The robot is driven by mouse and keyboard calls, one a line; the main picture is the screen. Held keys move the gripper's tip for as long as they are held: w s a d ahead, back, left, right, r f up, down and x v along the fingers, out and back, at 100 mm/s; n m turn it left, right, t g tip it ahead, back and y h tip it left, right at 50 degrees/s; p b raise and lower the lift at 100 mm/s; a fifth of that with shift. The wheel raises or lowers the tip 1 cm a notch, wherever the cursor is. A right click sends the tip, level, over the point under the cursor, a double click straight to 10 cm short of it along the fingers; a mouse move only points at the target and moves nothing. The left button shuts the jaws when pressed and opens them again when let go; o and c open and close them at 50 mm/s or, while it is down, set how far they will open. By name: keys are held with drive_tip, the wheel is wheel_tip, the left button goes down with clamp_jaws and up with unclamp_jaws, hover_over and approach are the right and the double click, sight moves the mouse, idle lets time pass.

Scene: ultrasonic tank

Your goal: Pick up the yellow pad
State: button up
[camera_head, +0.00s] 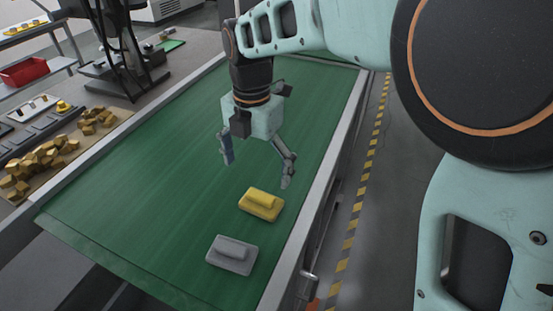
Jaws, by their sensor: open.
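The yellow pad (261,204) lies on the green surface (130,205), near its right side. It is a flat block with a raised ridge on top. My gripper (257,174) is open and empty, pointing down above the green surface. It appears just behind and above the yellow pad in the picture, with its right finger close to the pad's far side. I cannot tell the exact height of the fingers. Nothing hides the pad's top.
A grey pad (232,254) of like shape lies nearer, to the left of the yellow one. A metal rail (322,180) edges the surface on the right. Brass-coloured pieces (40,162) lie on the left bench. The green surface's left part is clear.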

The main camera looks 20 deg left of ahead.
sight(261, 195)
drive_tip(key=shift+a+f, duration=0.1)
drive_tip(key=shift+f, duration=0.45)
wheel_tip(261, 195, down, 4)
drive_tip(key=shift+f, duration=0.25)
drive_tip(key=shift+w+d+f+p, duration=0.15)
drive_tip(key=shift+w+f+p, duration=0.1)
drive_tip(key=shift+f, duration=1.1)
drive_tip(key=shift+w+d+f+p, duration=0.1)
drive_tip(key=shift+w+f, duration=0.1)
drive_tip(key=shift+f, duration=1.15)
drive_tip(key=shift+c, duration=0.5)
drive_tip(key=c, duration=1.1)
drive_tip(key=shift+c, duration=0.2)
drive_tip(key=shift+r, duration=0.1)
